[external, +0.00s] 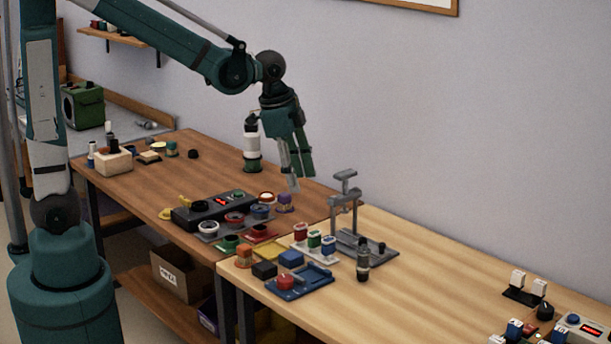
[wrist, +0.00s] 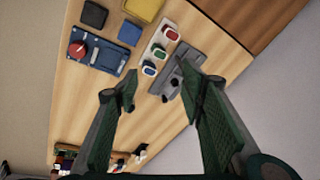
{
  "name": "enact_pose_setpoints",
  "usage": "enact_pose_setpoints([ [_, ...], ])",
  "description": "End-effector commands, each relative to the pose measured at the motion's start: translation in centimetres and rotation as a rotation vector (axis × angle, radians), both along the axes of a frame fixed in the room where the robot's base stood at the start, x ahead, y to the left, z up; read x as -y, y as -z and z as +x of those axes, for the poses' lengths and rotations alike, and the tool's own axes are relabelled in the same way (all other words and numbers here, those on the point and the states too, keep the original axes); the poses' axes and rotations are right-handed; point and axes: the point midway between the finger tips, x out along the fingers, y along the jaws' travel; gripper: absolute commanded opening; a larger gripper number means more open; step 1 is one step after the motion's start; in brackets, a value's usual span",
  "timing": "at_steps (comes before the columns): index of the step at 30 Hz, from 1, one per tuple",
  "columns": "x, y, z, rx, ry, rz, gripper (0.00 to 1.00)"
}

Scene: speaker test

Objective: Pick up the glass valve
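A small upright cylinder with a dark top and a clear-looking, glass-like body (external: 363,258) stands on the light wooden table, in front of the grey press stand. It is the likeliest glass valve, but it is too small to be sure. In the wrist view a small dark round top (wrist: 164,98) beside the stand's base may be the same thing. My gripper (external: 297,180) hangs above the tables, to the left of and higher than that cylinder. In the wrist view my gripper (wrist: 158,74) has its two fingers wide apart, with nothing held between them.
The grey press stand (external: 345,205) rises near the cylinder. A white rack (wrist: 157,48) with red, green and blue pieces is beside it. A blue tray (external: 300,282) with a red knob lies left. Bare tabletop (external: 440,275) lies to the right.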

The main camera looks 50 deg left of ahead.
Motion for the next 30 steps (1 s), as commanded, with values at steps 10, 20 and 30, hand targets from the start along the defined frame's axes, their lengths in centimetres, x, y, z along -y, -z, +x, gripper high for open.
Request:
enact_pose_setpoints([
  [10,5.9,2.3,2.4,-0.056,0.205,0.055,0.4],
  [20,11.5,5.5,3.8,-0.11,0.401,0.101,0.4],
  [30,17.1,9.5,4.3,-0.163,0.6,0.143,0.4],
])
